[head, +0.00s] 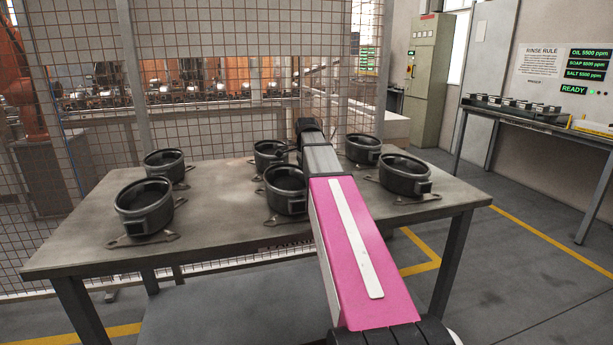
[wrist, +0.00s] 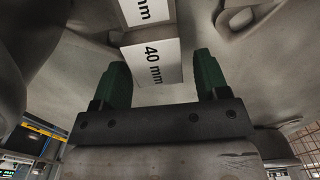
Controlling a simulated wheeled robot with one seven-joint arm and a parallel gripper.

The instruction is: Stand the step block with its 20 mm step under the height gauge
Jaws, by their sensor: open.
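The step block (wrist: 155,62) shows in the wrist view as a pale block with white faces. One face reads "40 mm"; another above it ends in "mm", its number cut off by the frame's top edge. My gripper (wrist: 162,68) is open, with green fingers on either side of the block's near end in the picture. A gap shows by the right finger; whether the left finger touches cannot be told. In the head view my arm hides the gripper and the block. I cannot make out a height gauge or the 20 mm step.
Several dark round housings on flat brackets stand on the grey table (head: 225,215), including one at the front left (head: 145,207) and one at the right (head: 405,176). A wire fence (head: 90,60) runs behind. A bench (head: 560,125) with parts stands at far right.

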